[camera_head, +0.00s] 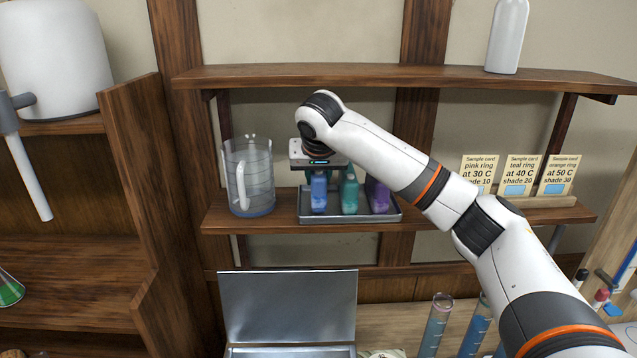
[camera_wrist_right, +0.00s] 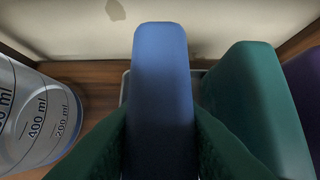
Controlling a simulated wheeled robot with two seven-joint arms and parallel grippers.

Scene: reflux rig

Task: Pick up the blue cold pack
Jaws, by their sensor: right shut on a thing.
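The blue cold pack (camera_head: 319,192) is upright at the left end of a grey metal tray (camera_head: 350,217) on the middle shelf. It also fills the centre of the right wrist view (camera_wrist_right: 161,75). My right gripper (camera_head: 319,172) comes down from above and is shut on the blue pack, with a dark green finger on each side of it (camera_wrist_right: 161,140). I cannot tell whether the pack's base touches the tray. My left gripper is not in view.
A teal pack (camera_head: 350,193) and a purple pack (camera_head: 378,196) stand to the right in the tray. A clear graduated jug (camera_head: 249,180) stands close on the left. An upper shelf (camera_head: 400,77) runs overhead. Sample cards (camera_head: 520,175) stand at right.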

